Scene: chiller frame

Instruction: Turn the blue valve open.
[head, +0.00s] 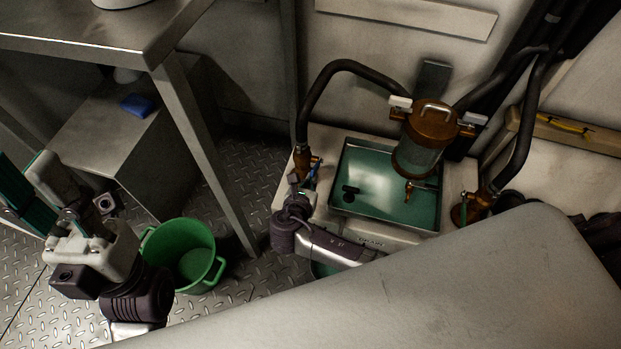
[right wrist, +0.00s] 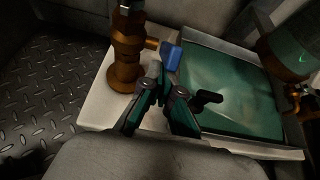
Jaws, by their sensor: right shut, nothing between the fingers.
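The blue valve handle (right wrist: 172,56) sits on a short stem at the right side of a brass valve body (right wrist: 126,60). In the head view the handle (head: 312,171) is a small blue piece below the left black hose. My right gripper (right wrist: 158,72) is shut and empty, its fingertips just left of and below the handle; I cannot tell if they touch it. In the head view the right gripper (head: 294,181) is small and dark beside the valve. My left gripper (head: 22,178) is at the far left, its fingers apart, away from the valve.
A metal tray (head: 431,226) with a green inside lies right of the valve, below a brass-topped glass vessel (head: 433,122). A green-handled valve (head: 463,205) stands further right. A green bucket (head: 184,236) and a metal table (head: 188,120) are at left.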

